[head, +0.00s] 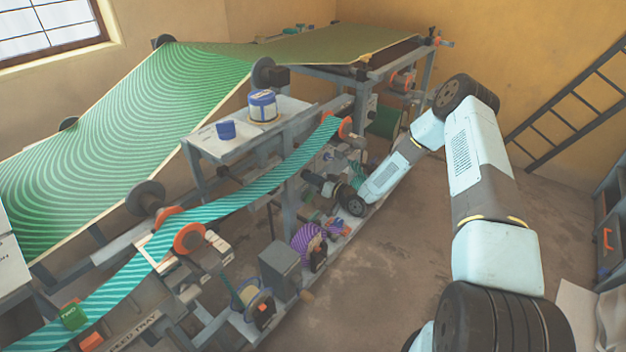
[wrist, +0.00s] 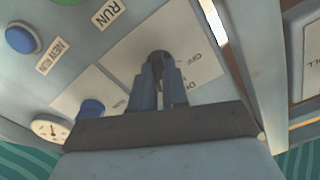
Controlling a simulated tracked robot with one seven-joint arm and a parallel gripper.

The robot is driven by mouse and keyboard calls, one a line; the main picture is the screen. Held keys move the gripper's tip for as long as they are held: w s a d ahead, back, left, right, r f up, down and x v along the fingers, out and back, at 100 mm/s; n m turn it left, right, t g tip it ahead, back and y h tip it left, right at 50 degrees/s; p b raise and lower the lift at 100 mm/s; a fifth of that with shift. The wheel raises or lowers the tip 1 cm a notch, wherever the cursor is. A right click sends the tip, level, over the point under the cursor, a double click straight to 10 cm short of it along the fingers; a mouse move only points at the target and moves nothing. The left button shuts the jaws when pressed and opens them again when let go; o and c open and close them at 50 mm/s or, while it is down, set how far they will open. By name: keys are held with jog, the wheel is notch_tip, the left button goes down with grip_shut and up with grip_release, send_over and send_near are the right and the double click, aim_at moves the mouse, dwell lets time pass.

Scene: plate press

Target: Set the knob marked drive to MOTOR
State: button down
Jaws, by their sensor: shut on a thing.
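My gripper (wrist: 160,82) points into a pale panel in the wrist view, and its two fingers are closed around a dark knob (wrist: 160,56). The knob sits on a white label plate (wrist: 205,62) with partly hidden lettering; a word beginning with D shows beside the fingers. The fingers cover most of the knob, so I cannot tell which way it points. No MOTOR marking is readable. In the head view my gripper (head: 310,181) reaches in under the teal striped band at the side of the press, and the knob cannot be made out there.
In the wrist view a blue button (wrist: 22,38) stands by a RUN label (wrist: 108,13). A second blue control (wrist: 91,108) and a round gauge (wrist: 49,130) are close to the gripper's left. Open floor (head: 385,270) lies right of the press.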

jog(key=m, duration=0.7)
jog(key=shift+d+f, duration=0.1)
jog(key=shift+d, duration=0.1)
dwell(0.4)
jog(key=c, duration=1.4)
grip_release()
jog(key=shift+w, duration=0.1)
jog(key=shift+o, duration=1.3)
jog(key=shift+a, duration=0.1)
jog(key=v, duration=1.4)
